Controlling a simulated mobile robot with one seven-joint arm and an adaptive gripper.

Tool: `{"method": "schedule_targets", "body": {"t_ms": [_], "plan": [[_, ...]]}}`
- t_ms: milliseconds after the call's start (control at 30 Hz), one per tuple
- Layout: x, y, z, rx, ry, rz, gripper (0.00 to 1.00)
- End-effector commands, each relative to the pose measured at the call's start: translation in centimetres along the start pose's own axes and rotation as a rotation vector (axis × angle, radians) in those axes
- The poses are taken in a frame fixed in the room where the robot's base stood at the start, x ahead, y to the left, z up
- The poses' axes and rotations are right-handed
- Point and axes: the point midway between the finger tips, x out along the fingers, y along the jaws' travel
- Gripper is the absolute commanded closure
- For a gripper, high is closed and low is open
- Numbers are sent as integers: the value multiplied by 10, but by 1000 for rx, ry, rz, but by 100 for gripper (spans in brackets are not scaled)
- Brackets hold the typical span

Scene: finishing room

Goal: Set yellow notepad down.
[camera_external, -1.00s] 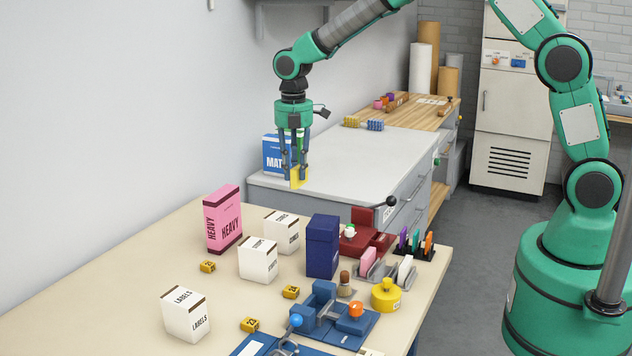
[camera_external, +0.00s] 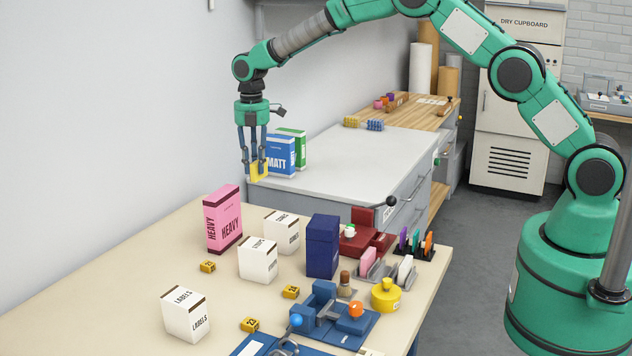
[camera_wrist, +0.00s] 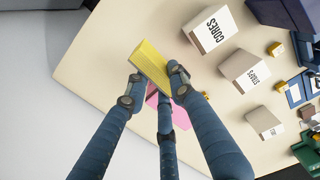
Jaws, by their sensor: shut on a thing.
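The yellow notepad (camera_external: 258,172) is a small yellow block held between the fingers of my gripper (camera_external: 253,168). It is up in the air over the back left of the beige table, in front of the blue MATT box. In the wrist view the notepad (camera_wrist: 152,64) sits tilted between the fingertips of my gripper (camera_wrist: 153,85), with the beige table below and beyond it. The fingers cover part of its edges. A pink HEAVY box (camera_external: 223,222) stands on the table lower and nearer; its pink side (camera_wrist: 180,117) shows partly behind the fingers.
White boxes (camera_external: 258,258), a dark blue box (camera_external: 322,246) and small yellow blocks (camera_external: 208,266) stand on the beige table (camera_external: 110,285). A blue MATT box (camera_external: 281,156) and a green box (camera_external: 297,142) stand on the grey cabinet (camera_external: 350,160). The cabinet's middle is clear.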

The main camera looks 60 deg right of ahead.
Motion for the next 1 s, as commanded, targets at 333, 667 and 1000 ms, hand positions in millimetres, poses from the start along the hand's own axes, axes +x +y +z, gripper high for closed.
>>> {"method": "schedule_targets", "body": {"t_ms": [333,667,1000], "plan": [[17,42,18,0,0,-1,100],[55,57,26,0,0,-4,100],[78,58,26,0,0,0,100]]}}
